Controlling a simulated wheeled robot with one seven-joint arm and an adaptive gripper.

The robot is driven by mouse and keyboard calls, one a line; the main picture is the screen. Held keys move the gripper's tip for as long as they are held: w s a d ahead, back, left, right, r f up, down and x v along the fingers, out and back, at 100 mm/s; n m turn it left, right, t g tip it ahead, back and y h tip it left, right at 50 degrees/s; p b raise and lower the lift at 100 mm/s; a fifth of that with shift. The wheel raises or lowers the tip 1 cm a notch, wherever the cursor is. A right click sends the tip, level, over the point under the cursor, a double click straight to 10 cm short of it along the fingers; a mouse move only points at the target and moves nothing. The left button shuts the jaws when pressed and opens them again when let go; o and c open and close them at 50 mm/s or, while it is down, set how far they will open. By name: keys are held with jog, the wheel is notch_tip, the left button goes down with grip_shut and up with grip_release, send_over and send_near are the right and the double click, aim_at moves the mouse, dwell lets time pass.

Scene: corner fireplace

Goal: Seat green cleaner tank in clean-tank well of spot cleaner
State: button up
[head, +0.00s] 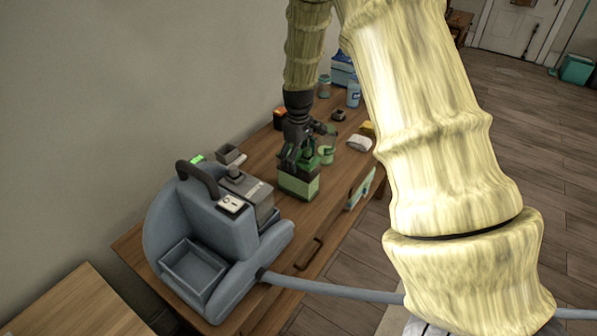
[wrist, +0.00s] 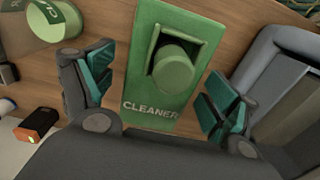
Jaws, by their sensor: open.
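The green cleaner tank (head: 299,187) stands upright on the wooden table, to the right of the spot cleaner. In the wrist view the tank (wrist: 160,75) shows its CLEANER lettering and a round green cap in a recess. My gripper (head: 297,156) is over the tank's top, pointing down. In the wrist view my gripper (wrist: 158,88) is open, with one finger on each side of the tank and gaps between. The blue-grey spot cleaner (head: 229,232) has an empty open well (head: 192,268) at its near end. A grey tank (head: 251,190) sits at its far side.
A green-labelled jar (head: 327,148) stands just behind the tank and also shows in the wrist view (wrist: 55,22). A white item (head: 359,143) and a blue-white cup (head: 353,94) are farther back. A hose (head: 330,289) runs from the cleaner to the right. The wall is close on the left.

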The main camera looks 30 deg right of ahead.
jog(key=shift+f, duration=1.15)
jog(key=c, duration=1.5)
